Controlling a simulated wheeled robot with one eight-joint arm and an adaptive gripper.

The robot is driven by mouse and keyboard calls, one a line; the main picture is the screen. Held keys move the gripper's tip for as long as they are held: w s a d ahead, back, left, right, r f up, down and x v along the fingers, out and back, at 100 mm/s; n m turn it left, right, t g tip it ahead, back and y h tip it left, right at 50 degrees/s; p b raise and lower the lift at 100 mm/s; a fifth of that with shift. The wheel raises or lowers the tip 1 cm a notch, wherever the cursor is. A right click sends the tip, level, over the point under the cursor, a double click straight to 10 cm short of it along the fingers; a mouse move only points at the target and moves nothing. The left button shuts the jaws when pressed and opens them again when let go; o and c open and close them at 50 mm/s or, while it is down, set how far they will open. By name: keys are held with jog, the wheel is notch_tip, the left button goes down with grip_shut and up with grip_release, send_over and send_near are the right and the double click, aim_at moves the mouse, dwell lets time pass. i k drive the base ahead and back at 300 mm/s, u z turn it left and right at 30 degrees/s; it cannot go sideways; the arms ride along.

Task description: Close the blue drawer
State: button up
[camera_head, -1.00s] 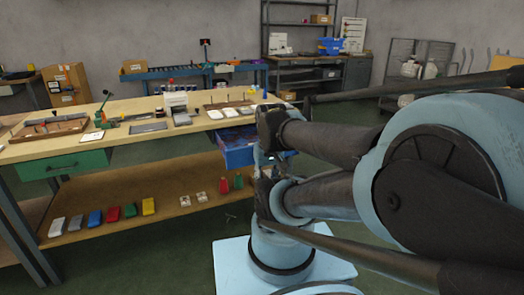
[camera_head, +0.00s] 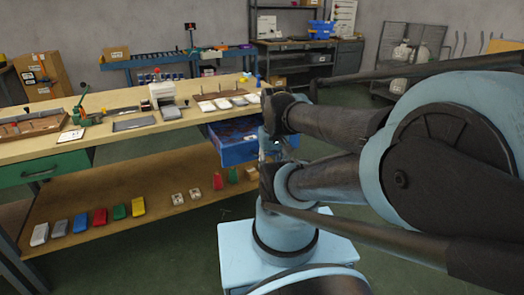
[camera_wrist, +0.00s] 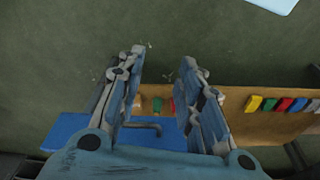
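The blue drawer (camera_head: 238,153) is pulled out under the right part of the workbench, with its dark inside showing. Its right end is hidden behind my arm. In the wrist view, the blue drawer (camera_wrist: 75,125) lies near the bottom, with a dark bar handle (camera_wrist: 153,127) partly seen between my fingers. My gripper (camera_wrist: 162,58) is open and empty, its two fingers spread apart. I cannot tell from the wrist view whether it touches the drawer. In the head view my gripper is mostly hidden by the arm.
The wooden bench top (camera_head: 110,142) holds tools and trays. A closed green drawer (camera_head: 42,169) is at the left. The lower shelf (camera_head: 110,188) carries several coloured blocks. Green floor is clear in front of the bench.

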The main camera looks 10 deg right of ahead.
aim_at(227, 135)
jog(key=z, duration=1.2)
jog(key=k, duration=1.2)
jog(key=u, duration=1.55)
jog(key=i, duration=0.5)
